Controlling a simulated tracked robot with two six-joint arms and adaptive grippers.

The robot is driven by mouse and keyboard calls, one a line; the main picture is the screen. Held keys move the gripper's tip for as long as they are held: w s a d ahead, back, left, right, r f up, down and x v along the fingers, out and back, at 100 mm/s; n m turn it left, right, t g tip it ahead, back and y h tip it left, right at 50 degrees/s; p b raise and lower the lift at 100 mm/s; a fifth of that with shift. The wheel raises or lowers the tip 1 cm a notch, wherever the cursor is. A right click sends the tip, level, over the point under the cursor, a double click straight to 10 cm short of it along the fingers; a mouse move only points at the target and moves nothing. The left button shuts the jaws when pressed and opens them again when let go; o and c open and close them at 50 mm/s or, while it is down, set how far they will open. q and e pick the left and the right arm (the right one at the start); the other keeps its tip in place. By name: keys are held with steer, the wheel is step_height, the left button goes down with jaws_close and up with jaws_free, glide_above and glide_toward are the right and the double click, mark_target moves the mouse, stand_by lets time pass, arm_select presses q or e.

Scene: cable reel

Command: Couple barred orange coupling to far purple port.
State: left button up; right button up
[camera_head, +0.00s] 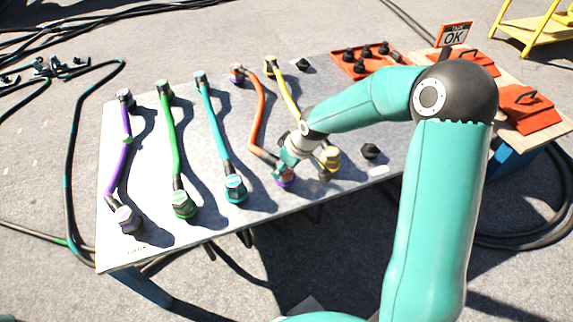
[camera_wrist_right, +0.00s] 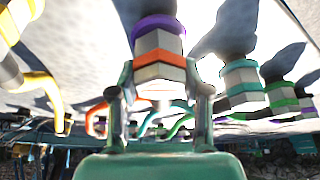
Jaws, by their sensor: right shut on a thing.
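The orange cable (camera_head: 260,110) runs from the far edge of the grey table to the near edge. Its far end has an orange coupling at a port with a purple ring (camera_head: 237,80). My right gripper (camera_head: 286,160) is at its near end. In the right wrist view, my right gripper (camera_wrist_right: 161,92) is shut on a coupling (camera_wrist_right: 160,70) with white, grey and orange bands. A purple ring (camera_wrist_right: 157,25) lies directly beyond this coupling, with no clear gap. It also shows below the gripper in the head view (camera_head: 286,183). My left gripper is out of view.
Purple (camera_head: 124,160), green (camera_head: 172,140), teal (camera_head: 215,130) and yellow (camera_head: 285,90) cables also cross the table (camera_head: 140,250). The yellow near coupling (camera_head: 330,158) is close beside my right gripper. Dark caps (camera_head: 370,151) and an orange tray (camera_head: 352,72) are to the right.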

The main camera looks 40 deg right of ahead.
steer(key=o, duration=1.4)
steer(key=shift+c, duration=0.2)
steer(key=shift+f, duration=0.1)
steer(key=v, duration=1.2)
